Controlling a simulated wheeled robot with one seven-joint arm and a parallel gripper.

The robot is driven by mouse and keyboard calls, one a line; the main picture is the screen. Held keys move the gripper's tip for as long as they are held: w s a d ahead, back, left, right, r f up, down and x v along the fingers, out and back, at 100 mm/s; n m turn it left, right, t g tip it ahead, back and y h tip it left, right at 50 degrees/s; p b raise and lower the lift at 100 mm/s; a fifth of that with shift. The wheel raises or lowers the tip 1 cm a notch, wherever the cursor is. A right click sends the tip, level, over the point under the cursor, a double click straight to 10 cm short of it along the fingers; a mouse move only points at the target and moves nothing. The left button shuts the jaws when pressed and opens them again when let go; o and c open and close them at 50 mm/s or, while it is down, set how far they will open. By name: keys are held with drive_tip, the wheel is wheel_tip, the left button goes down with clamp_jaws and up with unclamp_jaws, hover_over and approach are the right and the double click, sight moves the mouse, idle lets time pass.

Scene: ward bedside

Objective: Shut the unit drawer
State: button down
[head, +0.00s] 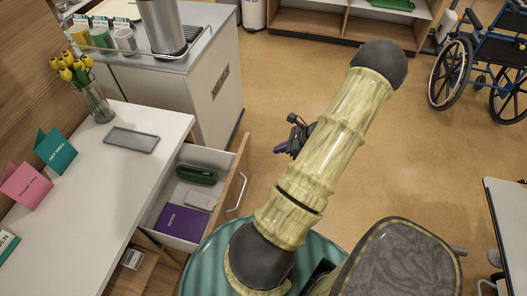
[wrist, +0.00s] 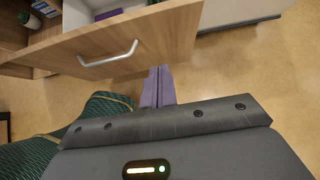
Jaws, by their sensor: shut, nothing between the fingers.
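The unit drawer (head: 240,176) is pulled out from the white-topped bedside unit (head: 95,180). Inside it lie a green case (head: 197,175), a pale box (head: 199,201) and a purple book (head: 182,222). Its wooden front carries a metal handle (head: 237,193). In the wrist view the drawer front (wrist: 160,38) and its handle (wrist: 108,57) show ahead of my gripper. My gripper (wrist: 157,72) has its purple fingers together and empty, close to the lower edge of the front; I cannot tell whether they touch it. In the head view my gripper (head: 283,148) is partly hidden behind my arm.
The unit's top holds a grey tray (head: 131,140), a vase of yellow tulips (head: 93,95) and folded cards (head: 54,150). A grey-topped counter (head: 200,70) stands behind. Open floor (head: 420,160) lies to the right, with a wheelchair (head: 485,60) beyond.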

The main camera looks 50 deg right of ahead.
sight(244, 156)
drive_tip(key=x, duration=0.4)
drive_tip(key=w+r+x, duration=0.1)
drive_tip(key=x, duration=0.3)
drive_tip(key=w+r+x, duration=0.1)
drive_tip(key=x, duration=0.3)
drive_tip(key=shift+a+f+p, duration=0.1)
drive_tip(key=shift+a+p, duration=0.2)
drive_tip(key=shift+a, duration=0.15)
drive_tip(key=shift+a, duration=0.1)
drive_tip(key=shift+w, duration=0.15)
